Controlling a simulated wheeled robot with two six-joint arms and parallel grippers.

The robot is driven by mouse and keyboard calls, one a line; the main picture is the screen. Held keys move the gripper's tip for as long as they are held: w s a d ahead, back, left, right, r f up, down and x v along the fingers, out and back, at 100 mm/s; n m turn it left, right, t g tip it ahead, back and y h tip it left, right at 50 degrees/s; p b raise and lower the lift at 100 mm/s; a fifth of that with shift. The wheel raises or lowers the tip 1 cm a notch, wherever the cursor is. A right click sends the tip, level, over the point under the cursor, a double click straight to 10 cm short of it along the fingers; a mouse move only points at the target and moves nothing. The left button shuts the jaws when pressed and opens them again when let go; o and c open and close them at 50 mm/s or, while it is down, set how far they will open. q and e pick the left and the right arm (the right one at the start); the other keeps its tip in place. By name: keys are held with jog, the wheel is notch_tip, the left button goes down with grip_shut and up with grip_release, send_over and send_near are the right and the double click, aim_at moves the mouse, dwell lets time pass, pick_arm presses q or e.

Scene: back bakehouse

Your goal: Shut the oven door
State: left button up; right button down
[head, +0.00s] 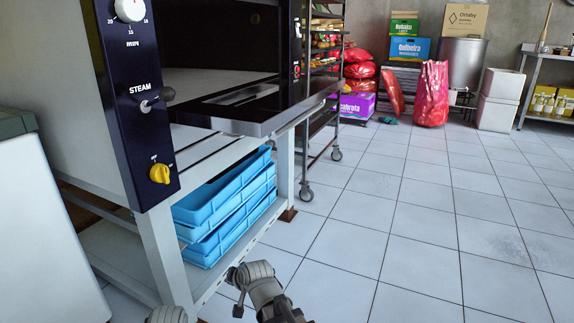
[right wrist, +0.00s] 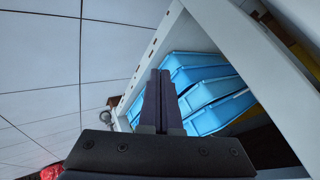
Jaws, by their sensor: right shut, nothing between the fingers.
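The oven (head: 190,40) stands at the left in the head view, with a dark control panel (head: 135,95) on its front. Its door (head: 250,108) is open, folded down and sticking out roughly level in front of the dark chamber, with a metal front edge. In the right wrist view my right gripper (right wrist: 157,98) is shut and empty, its fingers together below the oven, facing the stand and the blue trays. The door does not show in that view. Grey arm parts of mine show at the bottom of the head view; my left gripper is not seen.
Blue trays (head: 225,205) are stacked on the stand (head: 160,255) under the oven; they also show in the right wrist view (right wrist: 205,85). A wheeled rack (head: 325,125) stands just beyond the door. The tiled floor (head: 420,230) at the right is clear.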

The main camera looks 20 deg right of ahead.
jog(key=w+d+r+m+t+h, duration=0.1)
jog(key=w+d+r+m+t, duration=0.1)
jog(key=w+r+m+t, duration=0.55)
jog(key=w+d+r+m+t+h, duration=0.15)
jog(key=r+m+t, duration=0.35)
jog(key=r, duration=0.5)
jog(key=m+g+h+p, duration=0.4)
jog(key=m+h+p, duration=0.5)
jog(key=m+h, duration=1.45)
send_near(292, 118)
notch_tip(292, 118, up, 4)
jog(key=w+d+m+y, duration=0.2)
jog(key=d+m+y, duration=0.1)
jog(key=m+y, duration=0.1)
pick_arm(q)
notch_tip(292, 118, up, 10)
jog(key=p, duration=0.1)
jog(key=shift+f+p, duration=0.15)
jog(key=shift+p, duration=0.2)
pick_arm(e)
jog(key=shift+w+a+r+t, duration=0.15)
jog(key=shift+r+t, duration=0.1)
jog(key=shift+r, duration=0.2)
jog(key=shift+n, duration=0.3)
